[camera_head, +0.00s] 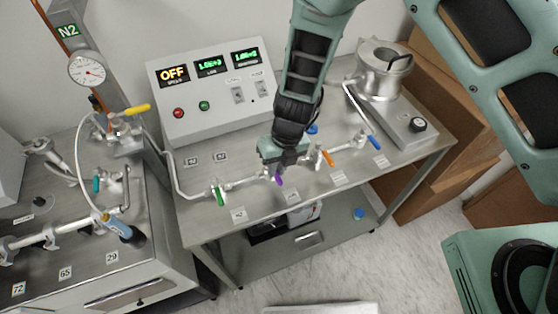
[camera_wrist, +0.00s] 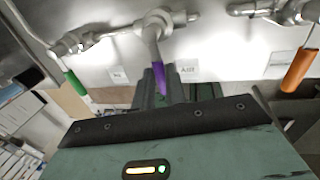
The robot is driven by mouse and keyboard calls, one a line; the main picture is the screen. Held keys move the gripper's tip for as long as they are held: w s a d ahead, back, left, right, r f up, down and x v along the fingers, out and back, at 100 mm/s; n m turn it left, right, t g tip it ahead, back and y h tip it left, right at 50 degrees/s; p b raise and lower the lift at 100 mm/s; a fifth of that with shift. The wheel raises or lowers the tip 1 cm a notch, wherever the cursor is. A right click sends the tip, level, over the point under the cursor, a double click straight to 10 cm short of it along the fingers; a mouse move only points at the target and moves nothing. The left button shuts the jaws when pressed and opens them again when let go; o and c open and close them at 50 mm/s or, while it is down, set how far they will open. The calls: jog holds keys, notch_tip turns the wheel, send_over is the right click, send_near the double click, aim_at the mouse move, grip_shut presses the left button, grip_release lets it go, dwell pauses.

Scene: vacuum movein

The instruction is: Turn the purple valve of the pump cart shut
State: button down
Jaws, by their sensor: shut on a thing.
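The pump cart (camera_head: 340,205) is a steel table with a pipe line along its top. The purple valve handle (camera_head: 279,180) shows just below my gripper (camera_head: 280,172) in the head view. In the wrist view the purple handle (camera_wrist: 160,82) points toward my gripper, away from the pipe, and lies between the two dark fingers (camera_wrist: 160,90). My gripper is shut on this handle. The fingertips and the valve body are partly hidden in the head view by my gripper.
Green (camera_head: 220,196), orange (camera_head: 328,159) and blue (camera_head: 374,142) valve handles sit along the same pipe. A control box (camera_head: 212,90) reading OFF stands behind, and a metal pump vessel (camera_head: 380,72) stands at the right. Another bench (camera_head: 80,240) with valves is at the left.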

jog(key=shift+a+m, duration=0.15)
jog(key=shift+m, duration=0.15)
jog(key=c, duration=1.4)
grip_release()
jog(key=shift+c, duration=0.2)
jog(key=w+d+r+b, duration=0.1)
jog(key=d+r, duration=0.2)
jog(key=r, duration=1.4)
jog(key=shift+d, duration=0.15)
